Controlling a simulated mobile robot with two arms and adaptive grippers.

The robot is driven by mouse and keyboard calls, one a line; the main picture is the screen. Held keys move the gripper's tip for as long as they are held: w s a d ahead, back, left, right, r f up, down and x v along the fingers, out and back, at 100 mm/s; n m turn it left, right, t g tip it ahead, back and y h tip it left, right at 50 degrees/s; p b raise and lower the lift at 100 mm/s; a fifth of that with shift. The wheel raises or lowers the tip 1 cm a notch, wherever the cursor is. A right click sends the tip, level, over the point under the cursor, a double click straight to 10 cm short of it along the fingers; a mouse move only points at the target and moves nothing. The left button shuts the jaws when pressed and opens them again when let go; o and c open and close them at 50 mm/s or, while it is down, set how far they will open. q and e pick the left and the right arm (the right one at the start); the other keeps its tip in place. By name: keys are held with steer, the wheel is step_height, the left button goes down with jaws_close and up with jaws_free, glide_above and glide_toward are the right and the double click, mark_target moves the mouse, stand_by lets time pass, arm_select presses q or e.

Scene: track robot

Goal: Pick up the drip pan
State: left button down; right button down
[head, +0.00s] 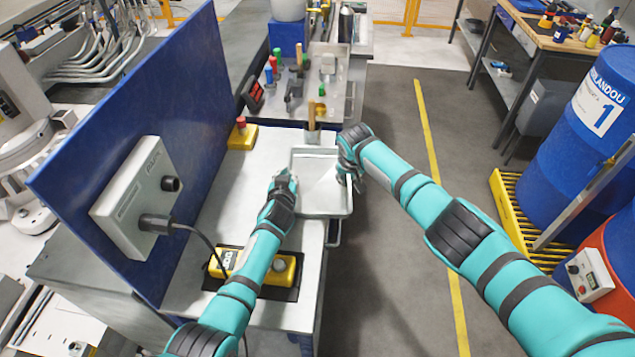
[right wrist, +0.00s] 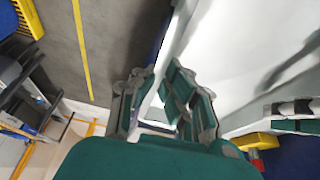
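The drip pan (head: 320,187) is a shallow, light grey rectangular tray at the right edge of the workbench, and its right side reaches out past the bench edge. It looks empty. My left gripper (head: 284,181) is at the pan's left rim; its fingers are too small to tell open from shut. My right gripper (head: 349,174) is at the right rim. In the right wrist view the pan (right wrist: 235,60) fills the upper right, and the fingers of my right gripper (right wrist: 158,85) stand close together on both sides of its rim. Whether the pan is lifted is unclear.
A blue upright panel (head: 150,125) with a grey box (head: 138,190) stands left of the bench. A yellow control box (head: 281,271) lies near the front. A cup with a wooden handle (head: 312,134) stands behind the pan.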

arm_select(q)
steer(key=shift+r, duration=0.15)
arm_select(e)
steer(key=shift+r, duration=0.1)
